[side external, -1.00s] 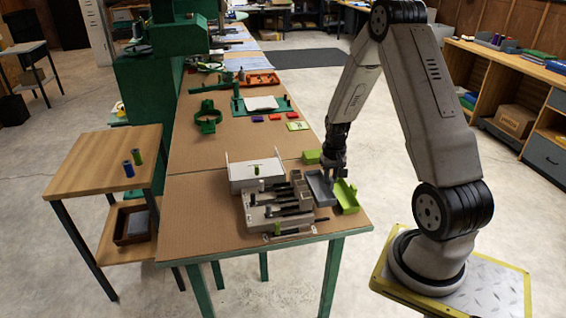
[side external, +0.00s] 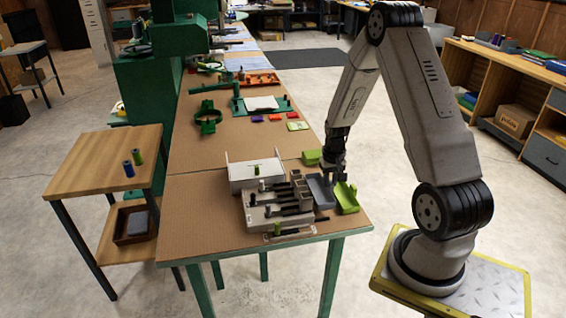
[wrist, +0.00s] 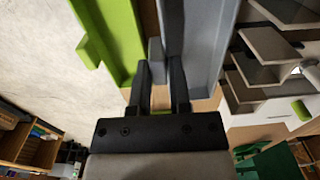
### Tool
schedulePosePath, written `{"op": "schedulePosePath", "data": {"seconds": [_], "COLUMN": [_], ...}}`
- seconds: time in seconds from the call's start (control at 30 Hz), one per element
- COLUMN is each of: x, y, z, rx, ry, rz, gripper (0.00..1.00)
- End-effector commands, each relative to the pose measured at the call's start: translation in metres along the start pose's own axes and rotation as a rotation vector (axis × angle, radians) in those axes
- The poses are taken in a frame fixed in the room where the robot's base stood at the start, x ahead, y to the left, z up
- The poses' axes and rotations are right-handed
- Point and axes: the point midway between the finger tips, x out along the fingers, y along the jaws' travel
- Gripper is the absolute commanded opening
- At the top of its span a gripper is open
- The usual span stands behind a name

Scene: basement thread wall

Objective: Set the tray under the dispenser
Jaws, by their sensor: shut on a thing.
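The grey tray (side external: 318,193) is a shallow open trough at the right side of the dispenser (side external: 277,207), a pale unit with several dark bars and slots. My gripper (side external: 336,176) is at the tray's right side, low over the bench. In the wrist view my gripper (wrist: 160,80) is shut on a small grey tab of the tray (wrist: 199,35), with a finger on each side. Part of the dispenser (wrist: 262,55) shows to the right there. Whether the tray touches the bench is hard to tell.
A lime green tray (side external: 345,198) lies close to the right, near the bench edge; it also fills the upper left of the wrist view (wrist: 112,35). A lime block (side external: 311,157) and a white box (side external: 252,178) stand behind. The brown bench top (side external: 195,215) is clear at left.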

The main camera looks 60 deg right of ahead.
Motion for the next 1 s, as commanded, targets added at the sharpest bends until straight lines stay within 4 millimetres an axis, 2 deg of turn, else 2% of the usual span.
{"op": "schedulePosePath", "data": {"seconds": [1.0], "x": [0.028], "y": [0.000], "z": [0.000], "rx": [0.000], "ry": [0.000], "rz": [0.000], "gripper": [0.00]}}
